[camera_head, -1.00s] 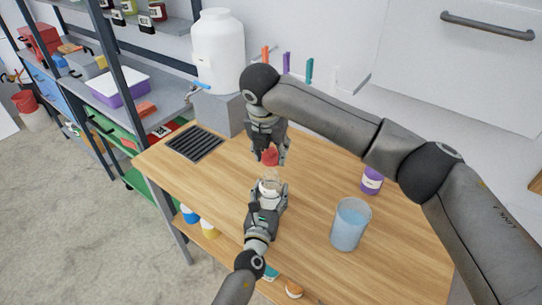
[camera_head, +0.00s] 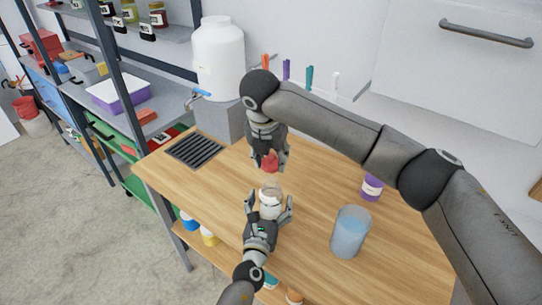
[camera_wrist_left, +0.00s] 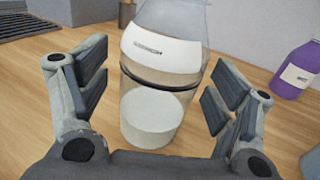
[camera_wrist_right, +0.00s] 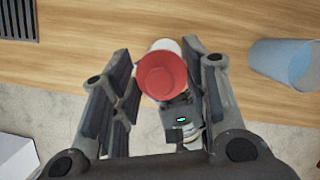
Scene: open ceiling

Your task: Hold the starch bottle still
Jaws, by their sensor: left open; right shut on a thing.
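The starch bottle (camera_head: 270,197) stands on the wooden table. In the left wrist view the bottle (camera_wrist_left: 155,55) is clear, with a white label band, a dark ring and white contents low inside; its top is cut off. My left gripper (camera_head: 267,208) is open, with its fingers (camera_wrist_left: 158,95) spread on both sides of the bottle and gaps visible. My right gripper (camera_head: 269,160) is above the bottle, shut on a red cap-like piece (camera_head: 270,162). This red piece (camera_wrist_right: 162,75) also shows between the fingers in the right wrist view.
A dark grate (camera_head: 194,150) and a large white tank (camera_head: 219,60) are at the back left. Table between bottle and beaker is clear.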

